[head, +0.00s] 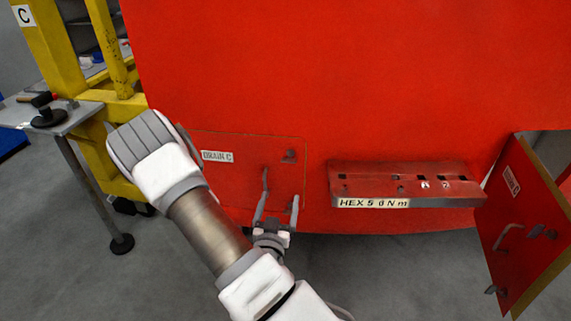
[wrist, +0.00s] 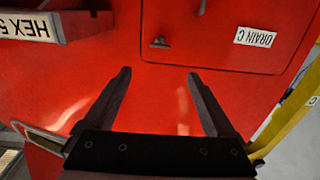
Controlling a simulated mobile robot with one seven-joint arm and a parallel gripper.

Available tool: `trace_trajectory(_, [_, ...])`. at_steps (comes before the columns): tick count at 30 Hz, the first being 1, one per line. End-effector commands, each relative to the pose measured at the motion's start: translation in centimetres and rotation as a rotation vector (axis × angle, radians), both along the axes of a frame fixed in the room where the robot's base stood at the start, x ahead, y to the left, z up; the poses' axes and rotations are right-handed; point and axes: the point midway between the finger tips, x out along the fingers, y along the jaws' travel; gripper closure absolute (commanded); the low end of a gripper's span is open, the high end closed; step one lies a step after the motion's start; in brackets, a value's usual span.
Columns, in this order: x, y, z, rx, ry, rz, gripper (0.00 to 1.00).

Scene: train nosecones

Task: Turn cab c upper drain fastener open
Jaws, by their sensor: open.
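The drain C cover (head: 235,178) is a red panel, flush with the red nosecone, with a DRAIN C label at its upper left. Its upper fastener (head: 290,156) is a small dark tab near the upper right corner. A grey handle (head: 265,178) stands on the cover. My gripper (head: 277,207) is open and empty, overlapping the cover's lower part in the head view. In the wrist view the cover appears upside down; the fastener (wrist: 159,43) lies beyond and between my gripper's fingertips (wrist: 159,73), apart from them. Any lower fastener is hidden or unclear.
A red ledge labelled HEX 5 d N m (head: 405,184) juts out right of the cover. An open red door (head: 520,225) hangs at far right. A yellow frame (head: 60,50) and a grey side table (head: 70,118) with tools stand at left.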

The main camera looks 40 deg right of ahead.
Motion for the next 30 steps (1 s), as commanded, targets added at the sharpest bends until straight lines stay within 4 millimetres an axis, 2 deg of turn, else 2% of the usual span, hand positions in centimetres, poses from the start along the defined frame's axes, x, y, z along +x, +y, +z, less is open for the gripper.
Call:
trace_trajectory(4, [0.8,-0.7,-0.5,0.002,-0.005,-0.001,0.10])
trace_trajectory(18, [3.8,-3.9,-0.5,0.002,-0.005,-0.001,0.10])
trace_trajectory(20, [4.8,-4.9,0.1,0.001,-0.002,-0.003,0.10])
trace_trajectory(30, [9.7,-9.9,0.1,0.001,-0.001,-0.002,0.10])
